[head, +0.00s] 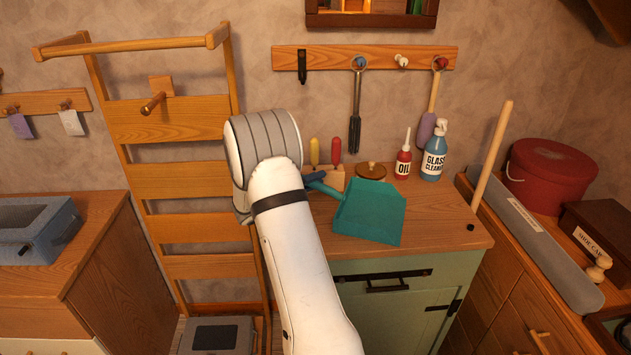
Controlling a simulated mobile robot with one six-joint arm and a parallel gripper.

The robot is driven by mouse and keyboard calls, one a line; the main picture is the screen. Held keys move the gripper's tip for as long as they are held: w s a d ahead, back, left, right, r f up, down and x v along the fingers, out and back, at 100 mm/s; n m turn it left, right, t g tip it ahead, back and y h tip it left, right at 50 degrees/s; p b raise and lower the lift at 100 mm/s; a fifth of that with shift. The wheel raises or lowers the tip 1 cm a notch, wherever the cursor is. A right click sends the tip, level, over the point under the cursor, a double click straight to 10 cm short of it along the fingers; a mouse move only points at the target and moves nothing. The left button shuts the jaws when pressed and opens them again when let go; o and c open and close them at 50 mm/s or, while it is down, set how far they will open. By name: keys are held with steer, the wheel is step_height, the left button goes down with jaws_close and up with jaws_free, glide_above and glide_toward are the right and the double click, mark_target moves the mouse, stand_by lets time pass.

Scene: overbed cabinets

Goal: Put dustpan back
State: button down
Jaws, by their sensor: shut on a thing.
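A teal dustpan (370,213) shows its flat pan above the wooden top of the green cabinet, with its handle pointing up and left. I cannot tell whether the pan touches the cabinet top. My gripper (315,179) is at the handle end, largely hidden behind my white arm, and is shut on the dustpan. On the wall above is a wooden peg rail (380,56) with a black hook (302,66) and an empty white peg (401,61). A dark long tool (357,100) and a purple-headed tool (427,128) hang from it.
An oil bottle (403,158), a glass cleaner bottle (434,153) and a round wooden lid (371,170) stand on the cabinet top (450,215). Red and yellow handles (336,150) stand behind the dustpan. A wooden ladder rack (170,120) is left of my arm.

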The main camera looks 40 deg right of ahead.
steer(key=c, duration=1.2)
jaws_free()
steer(key=shift+f, duration=0.15)
steer(key=shift+c, duration=0.2)
